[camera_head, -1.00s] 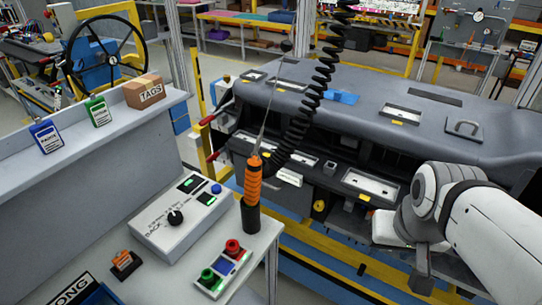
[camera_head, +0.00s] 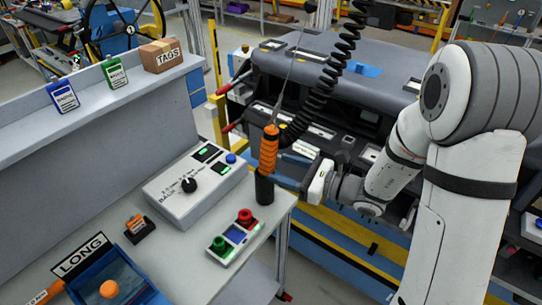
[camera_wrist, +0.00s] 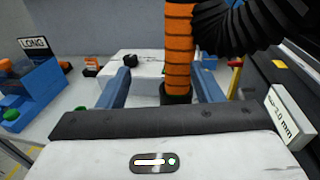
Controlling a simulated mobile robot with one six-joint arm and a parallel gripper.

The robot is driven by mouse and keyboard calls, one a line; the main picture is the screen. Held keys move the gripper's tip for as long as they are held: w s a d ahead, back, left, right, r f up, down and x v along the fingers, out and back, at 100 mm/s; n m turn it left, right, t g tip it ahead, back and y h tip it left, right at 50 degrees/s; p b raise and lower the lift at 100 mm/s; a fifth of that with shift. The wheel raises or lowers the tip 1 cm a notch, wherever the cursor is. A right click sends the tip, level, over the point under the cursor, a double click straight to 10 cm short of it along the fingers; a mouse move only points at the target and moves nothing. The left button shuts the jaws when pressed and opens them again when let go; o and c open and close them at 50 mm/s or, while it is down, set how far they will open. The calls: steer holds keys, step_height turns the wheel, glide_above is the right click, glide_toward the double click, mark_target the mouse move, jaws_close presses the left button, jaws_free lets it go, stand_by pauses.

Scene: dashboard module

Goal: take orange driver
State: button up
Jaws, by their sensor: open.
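The orange driver (camera_head: 268,152) stands upright with its lower end in a black cup (camera_head: 264,188) at the bench's right edge. A thin cable runs up from its top. In the wrist view the orange grip of the driver (camera_wrist: 178,50) rises between my two blue fingers, with a gap on each side. My gripper (camera_wrist: 164,80) is open and empty. In the head view its white body (camera_head: 319,183) is just right of the cup, at about the cup's height. I cannot tell how deep the driver lies between the fingers.
A black coiled cable (camera_head: 327,80) hangs close behind the driver. A grey control box (camera_head: 188,188) and a red-green button box (camera_head: 233,237) stand left of the cup. A blue LONG bin (camera_head: 110,275) is at the front left. The dashboard (camera_head: 390,100) lies behind my arm.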

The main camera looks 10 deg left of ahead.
mark_target(262, 155)
steer(key=shift+w+f+m+t, duration=0.55)
steer(key=shift+w+m+t, duration=0.25)
steer(key=shift+w+m, duration=0.1)
steer(key=shift+w+a, duration=0.2)
steer(key=shift+a, duration=0.2)
steer(key=p+x, duration=0.2)
steer(key=x, duration=0.4)
steer(key=shift+w+a+r, duration=0.15)
steer(key=shift+w+a, duration=0.05)
steer(key=shift+a, duration=0.2)
steer(key=shift+c, duration=0.3)
jaws_close()
